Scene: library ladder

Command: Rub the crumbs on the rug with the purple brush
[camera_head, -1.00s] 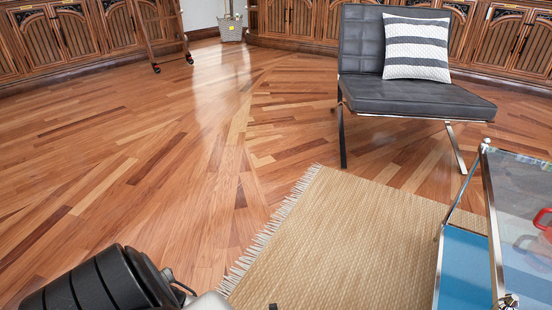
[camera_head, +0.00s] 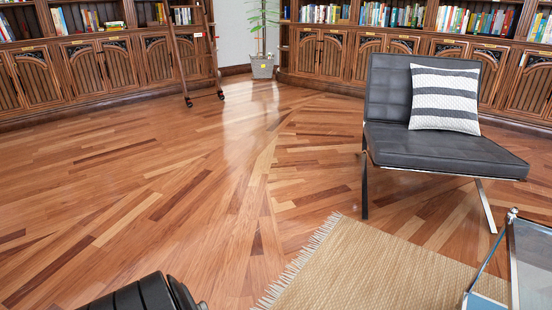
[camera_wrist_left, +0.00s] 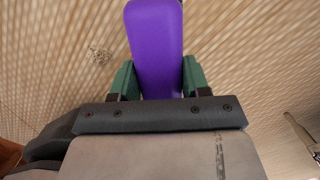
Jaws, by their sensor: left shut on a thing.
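The purple brush (camera_wrist_left: 156,45) is in the left wrist view, held between the green fingers of my left gripper (camera_wrist_left: 158,78), which is shut on it. The rug also shows in the head view (camera_head: 375,268), at the bottom. In the head view the left gripper is out of frame. My right gripper is in neither view.
A dark chair (camera_head: 430,145) with a striped pillow (camera_head: 445,99) stands at the rug's far edge. A glass-topped table (camera_head: 532,265) is at the lower right. A ladder (camera_head: 193,50) and a potted plant (camera_head: 262,65) stand by the bookshelves. The wooden floor at left is clear.

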